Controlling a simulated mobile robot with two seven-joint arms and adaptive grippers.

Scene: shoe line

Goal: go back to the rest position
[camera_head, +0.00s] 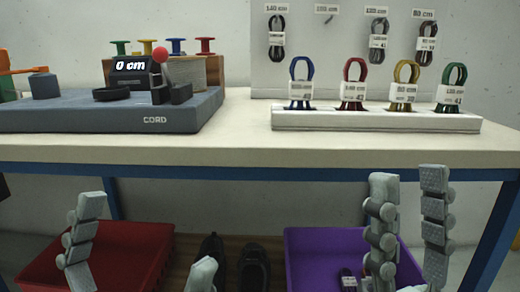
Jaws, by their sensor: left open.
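My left gripper (147,231) is low at the left, in front of the red bin and the dark shoes. Its two fingers point up and stand wide apart, with nothing between them. My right gripper (408,175) is low at the right, in front of the purple bin and the blue table frame. Its two fingers point up with a narrower gap, and nothing shows between them. Both palms are cut off by the bottom edge. Both grippers appear below the tabletop's front edge in the picture.
The pale tabletop (245,145) carries a grey cord station (100,118) and a white rack (375,122) with several coloured lace bundles. A pegboard (340,50) stands behind. Below are a red bin (125,255), dark shoes (254,265) and a purple bin (310,240).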

